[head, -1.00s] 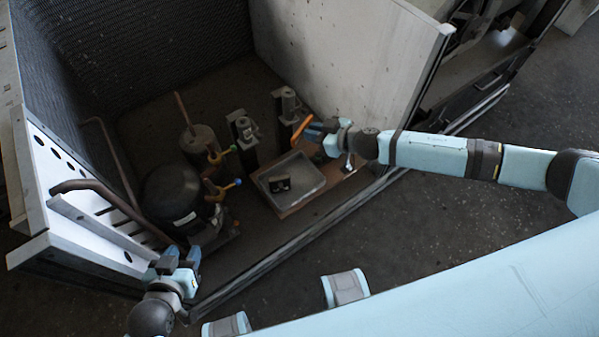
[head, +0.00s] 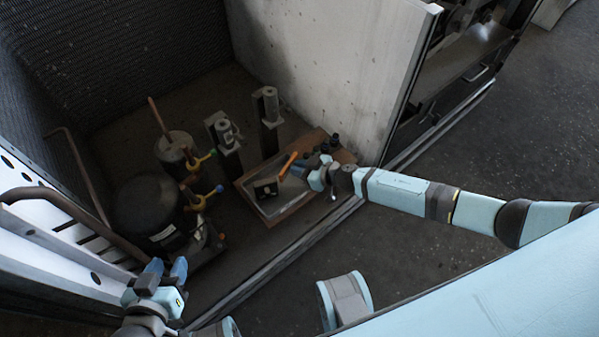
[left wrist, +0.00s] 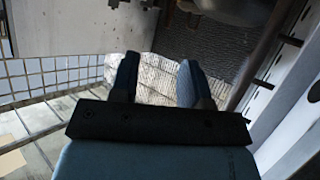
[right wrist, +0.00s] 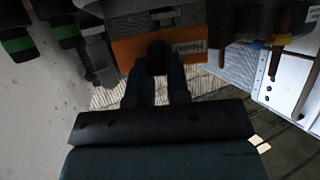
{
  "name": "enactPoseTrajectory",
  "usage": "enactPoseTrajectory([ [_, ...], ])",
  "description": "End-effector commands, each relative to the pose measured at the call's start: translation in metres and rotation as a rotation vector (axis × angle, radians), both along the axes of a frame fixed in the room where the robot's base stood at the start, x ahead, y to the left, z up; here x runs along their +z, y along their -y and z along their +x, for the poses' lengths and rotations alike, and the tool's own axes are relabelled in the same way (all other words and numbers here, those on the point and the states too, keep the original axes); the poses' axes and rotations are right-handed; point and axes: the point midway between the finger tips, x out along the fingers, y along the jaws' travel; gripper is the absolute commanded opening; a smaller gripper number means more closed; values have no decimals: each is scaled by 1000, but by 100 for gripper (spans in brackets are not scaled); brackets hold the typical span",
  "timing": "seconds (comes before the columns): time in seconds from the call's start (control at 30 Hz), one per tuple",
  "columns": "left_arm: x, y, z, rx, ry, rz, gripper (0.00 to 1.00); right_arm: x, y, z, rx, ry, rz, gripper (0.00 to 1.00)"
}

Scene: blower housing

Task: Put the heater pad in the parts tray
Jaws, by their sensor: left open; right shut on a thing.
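The heater pad (head: 288,164) is a flat orange piece. In the right wrist view its label reads "Heater" (right wrist: 196,49). My right gripper (head: 301,170) is shut on its edge, with a dark knob-like part between the fingertips (right wrist: 158,66). The pad shows over the far right part of the parts tray (head: 290,207), a shallow grey tray; I cannot tell whether they touch. A small black block (head: 266,188) sits in the tray. My left gripper (head: 168,268) is open and empty at the lower left, well away from the pad; its fingers show apart in the left wrist view (left wrist: 158,80).
The tray stands on a brown board (head: 247,181) with black cylindrical parts (head: 333,141) at its far right. Left of it are metal posts (head: 225,135), a black compressor (head: 150,207) and a smaller canister (head: 175,148). A pale wall (head: 330,70) rises behind.

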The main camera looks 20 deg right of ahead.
Motion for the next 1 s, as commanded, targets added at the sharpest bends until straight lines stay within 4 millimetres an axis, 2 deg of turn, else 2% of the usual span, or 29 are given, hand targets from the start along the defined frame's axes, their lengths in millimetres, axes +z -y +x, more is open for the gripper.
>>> enactPoseTrajectory([
  [0.03,-1,1,0,-1,7,-5,43,-7,0,0,-1,0,0,0],
  [0.17,10,1,1,-2,20,-8,43,-5,1,0,-1,1,-1,0],
  [0.53,5,1,1,-5,24,-11,43,-13,0,0,-1,0,0,0],
  [0.77,10,3,4,-8,48,-21,43,-17,0,0,-1,0,0,0],
  [0.8,11,3,4,-7,51,-22,43,-17,0,0,-1,0,0,19],
  [0.9,12,3,5,-7,53,-22,43,-17,0,0,-1,0,0,42],
  [1.0,12,3,5,-8,52,-22,43,-17,0,0,-1,0,0,42],
])
